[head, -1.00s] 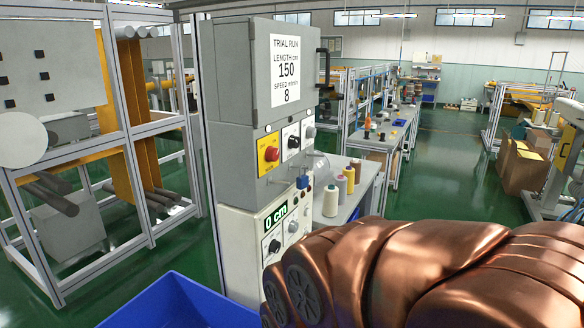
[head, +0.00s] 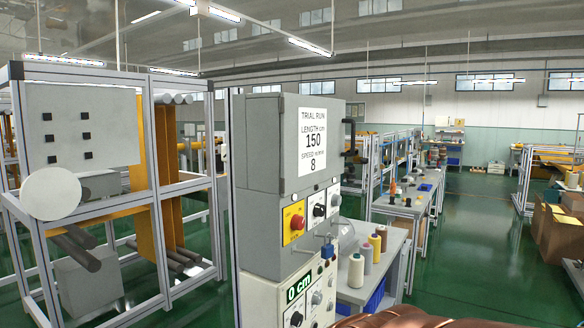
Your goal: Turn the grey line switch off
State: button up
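The grey control cabinet (head: 262,190) stands left of centre in the head view. On its right-hand face is a row of controls: a red knob (head: 297,222) on a yellow plate, a black knob (head: 319,210) on a white plate, and a grey knob (head: 335,200). A cream unit (head: 262,298) below has a green "0 cm" display (head: 299,287) and another grey knob (head: 316,298). I cannot tell which grey knob is the line switch, nor read its setting. Only a copper-coloured part of my arm shows at the bottom edge. My gripper is out of view.
A blue padlock-like piece (head: 327,248) hangs below the upper knobs. A bench (head: 350,293) with thread cones stands right behind the cabinet. A metal frame (head: 160,195) with yellow felt stands at left. Green floor (head: 470,260) is open at right.

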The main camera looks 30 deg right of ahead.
aim_at(336, 200)
jog(key=z, duration=0.4)
jog(key=k, duration=0.5)
jog(key=z, duration=0.8)
jog(key=i, duration=0.95)
jog(key=u, duration=0.65)
